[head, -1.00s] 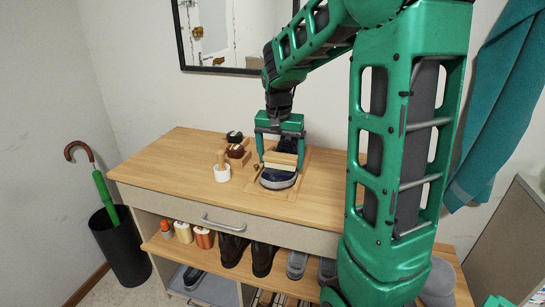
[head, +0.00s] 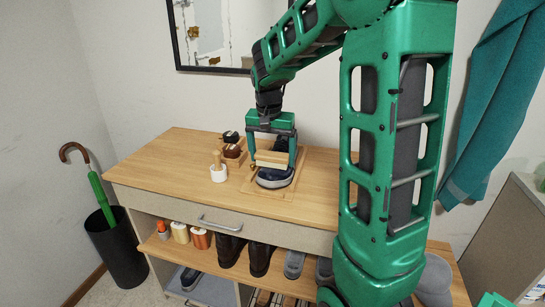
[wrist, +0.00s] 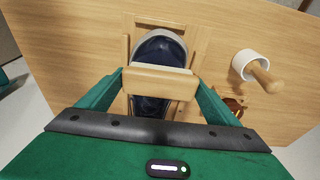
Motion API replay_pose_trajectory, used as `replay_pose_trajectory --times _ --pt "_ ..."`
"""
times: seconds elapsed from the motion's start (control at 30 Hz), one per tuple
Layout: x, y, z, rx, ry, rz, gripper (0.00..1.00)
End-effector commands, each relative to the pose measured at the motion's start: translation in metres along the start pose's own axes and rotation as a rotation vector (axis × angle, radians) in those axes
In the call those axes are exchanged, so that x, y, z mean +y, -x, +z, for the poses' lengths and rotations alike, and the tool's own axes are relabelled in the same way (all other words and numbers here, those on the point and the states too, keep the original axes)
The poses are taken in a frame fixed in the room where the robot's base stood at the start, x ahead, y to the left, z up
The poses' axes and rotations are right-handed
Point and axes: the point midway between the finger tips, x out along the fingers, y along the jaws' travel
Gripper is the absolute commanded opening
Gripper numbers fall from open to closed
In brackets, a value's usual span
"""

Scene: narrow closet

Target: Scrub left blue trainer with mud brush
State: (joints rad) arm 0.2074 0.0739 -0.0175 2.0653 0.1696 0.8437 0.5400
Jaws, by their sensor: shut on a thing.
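My gripper (head: 274,157) is shut on the wooden-backed mud brush (head: 271,158), which lies crosswise between its fingers. The brush is over the dark blue trainer (head: 274,179) with its pale sole edge. The trainer lies on a wooden tray (head: 288,190) on the bench top. In the wrist view the brush (wrist: 160,83) crosses the middle of the trainer (wrist: 153,107), whose grey-white toe edge points up the picture.
A white cup (head: 218,174) with a wooden handle in it stands left of the tray, near a wooden holder (head: 234,158) with dark round-topped items. The bench top's left end is clear. A blue shoe (head: 190,277) sits low in a grey tray. A mirror (head: 213,35) hangs behind.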

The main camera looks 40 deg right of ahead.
Motion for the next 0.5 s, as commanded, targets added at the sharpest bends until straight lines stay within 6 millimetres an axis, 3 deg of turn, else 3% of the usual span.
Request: replay_pose_trajectory --times 0.3,0.5 --pt "-0.023 -0.003 0.001 -0.001 0.004 -0.001 0.68" --pt "-0.027 -0.003 0.001 -0.001 0.004 -0.001 0.68"
